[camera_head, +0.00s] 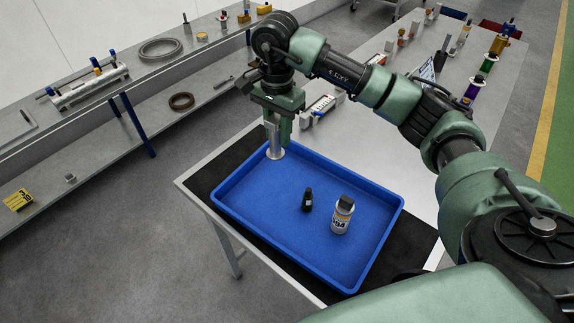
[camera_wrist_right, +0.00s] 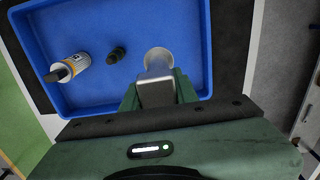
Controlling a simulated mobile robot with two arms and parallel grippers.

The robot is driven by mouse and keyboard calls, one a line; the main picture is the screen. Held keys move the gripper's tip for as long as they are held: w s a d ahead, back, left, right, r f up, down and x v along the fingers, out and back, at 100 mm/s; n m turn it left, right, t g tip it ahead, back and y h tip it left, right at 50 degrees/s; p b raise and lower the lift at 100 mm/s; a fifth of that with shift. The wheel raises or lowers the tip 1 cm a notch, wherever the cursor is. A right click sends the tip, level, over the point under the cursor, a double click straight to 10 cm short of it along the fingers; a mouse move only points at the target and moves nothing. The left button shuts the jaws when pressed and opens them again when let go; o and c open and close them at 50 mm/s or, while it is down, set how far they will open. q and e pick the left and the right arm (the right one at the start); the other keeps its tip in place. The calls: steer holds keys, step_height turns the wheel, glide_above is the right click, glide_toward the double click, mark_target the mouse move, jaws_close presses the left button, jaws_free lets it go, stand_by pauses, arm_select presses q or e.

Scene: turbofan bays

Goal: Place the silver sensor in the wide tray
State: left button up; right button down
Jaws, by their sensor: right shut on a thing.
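My right gripper (camera_head: 279,128) is shut on the silver sensor (camera_head: 276,153), a metallic piece with a round flange at its lower end. The sensor hangs upright at the far left corner of the wide blue tray (camera_head: 317,163). In the right wrist view the sensor (camera_wrist_right: 157,83) sits between the fingers of the gripper (camera_wrist_right: 157,95), with its flange over the tray floor (camera_wrist_right: 100,90). I cannot tell whether the flange touches the floor. My left gripper is not in view.
The tray's left and near floor is clear. A box with small white parts (camera_head: 321,107) lies behind the tray. A side bench with parts (camera_head: 90,85) stands at left.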

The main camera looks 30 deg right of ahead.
step_height(320, 180, down, 14)
steer(key=p, duration=0.4)
steer(key=shift+f, duration=0.3)
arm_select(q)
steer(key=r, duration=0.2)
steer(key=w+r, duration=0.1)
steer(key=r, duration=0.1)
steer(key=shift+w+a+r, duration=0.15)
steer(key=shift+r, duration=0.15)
arm_select(e)
steer(key=shift+f+b, duration=0.2)
steer(key=shift+b, duration=0.1)
steer(key=c, duration=1.1)
jaws_free()
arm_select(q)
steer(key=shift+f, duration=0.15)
